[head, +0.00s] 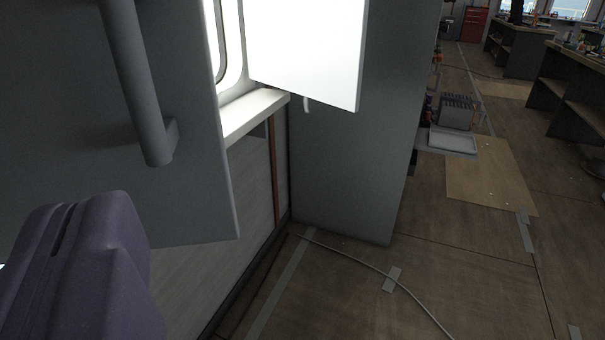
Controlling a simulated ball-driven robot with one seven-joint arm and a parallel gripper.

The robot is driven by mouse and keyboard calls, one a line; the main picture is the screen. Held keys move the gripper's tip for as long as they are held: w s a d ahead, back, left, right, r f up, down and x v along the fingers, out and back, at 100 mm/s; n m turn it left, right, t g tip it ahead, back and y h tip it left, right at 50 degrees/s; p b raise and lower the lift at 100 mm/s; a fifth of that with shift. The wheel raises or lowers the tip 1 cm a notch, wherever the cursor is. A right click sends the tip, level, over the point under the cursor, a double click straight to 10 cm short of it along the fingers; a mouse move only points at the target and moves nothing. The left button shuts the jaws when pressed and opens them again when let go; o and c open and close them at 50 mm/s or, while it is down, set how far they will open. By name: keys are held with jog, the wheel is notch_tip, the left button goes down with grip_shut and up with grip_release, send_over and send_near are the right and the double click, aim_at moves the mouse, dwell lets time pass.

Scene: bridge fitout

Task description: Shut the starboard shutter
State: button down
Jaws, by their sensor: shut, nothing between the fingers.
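A grey panel (190,200) with a vertical bar handle (135,80) fills the left of the head view, close to me. Beyond it, a second panel (305,50), brightly lit and white, stands out from the window at an angle, with a small pale hook-like handle (306,103) at its lower edge. I cannot tell which panel is the starboard shutter. My purple gripper (75,215) is at the lower left, shut and empty. It appears below the bar handle and in front of the grey panel; contact cannot be told.
The bright window (229,40) has a white sill (255,112). A tall grey cabinet side (350,165) stands beyond the second panel. A cable (385,273) and tape cross the floor. A low shelf (450,142) and workbenches (560,85) are at right; open floor lies between.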

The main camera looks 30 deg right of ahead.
jog(key=p, duration=0.9)
send_near(137, 87)
jog(key=w, duration=0.2)
jog(key=w+b, duration=0.1)
jog(key=w, duration=0.1)
jog(key=w+d+b, duration=0.1)
jog(key=w, duration=0.1)
jog(key=shift+w+d, duration=0.1)
jog(key=shift+w, duration=0.3)
jog(key=shift+w, duration=0.1)
